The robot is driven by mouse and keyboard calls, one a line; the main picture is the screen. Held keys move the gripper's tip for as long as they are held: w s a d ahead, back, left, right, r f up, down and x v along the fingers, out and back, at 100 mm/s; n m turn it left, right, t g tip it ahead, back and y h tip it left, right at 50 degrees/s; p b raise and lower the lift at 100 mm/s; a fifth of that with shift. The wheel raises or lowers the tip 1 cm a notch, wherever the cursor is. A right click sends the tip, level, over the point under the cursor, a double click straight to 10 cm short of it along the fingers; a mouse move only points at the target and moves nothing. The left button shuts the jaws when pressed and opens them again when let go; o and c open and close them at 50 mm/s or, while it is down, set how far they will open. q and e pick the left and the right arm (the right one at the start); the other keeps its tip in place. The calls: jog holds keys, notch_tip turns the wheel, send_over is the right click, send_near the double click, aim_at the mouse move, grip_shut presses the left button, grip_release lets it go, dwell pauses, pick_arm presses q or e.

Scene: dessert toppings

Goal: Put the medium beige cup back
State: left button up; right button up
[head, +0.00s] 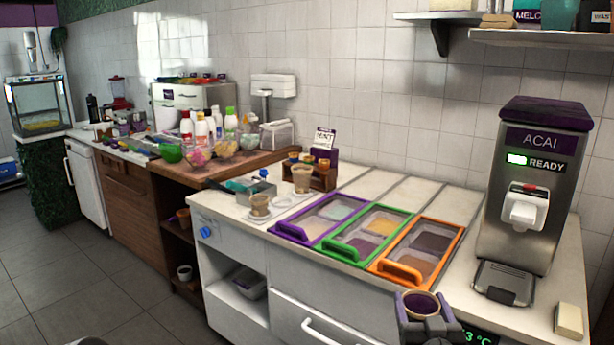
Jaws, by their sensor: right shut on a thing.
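A beige cup (421,304) with a dark purple inside shows at the bottom of the head view, in front of the counter. My right gripper (428,325) is shut on it and holds it roughly upright. I cannot tell whether the purple is a filling. Another beige cup (259,205) stands on a white holder (283,211) at the left part of the counter. A further beige cup (302,180) stands at the small wooden rack (321,180) behind it. My left gripper is not in view.
Topping bins with purple (318,219), green (366,234) and orange (418,252) frames are set in the white counter. The acai machine (532,190) stands at the right. A beige block (568,321) lies at the front right. Bottles and bowls crowd the wooden counter (230,167).

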jog(key=a+f+n+y+p, duration=0.1)
jog(key=a+f+p, duration=0.1)
jog(key=a+f, duration=0.2)
notch_tip(320, 180, down, 3)
jog(key=shift+a+y, duration=0.2)
jog(key=shift+y, duration=0.1)
jog(key=shift+s, duration=0.1)
dwell(0.6)
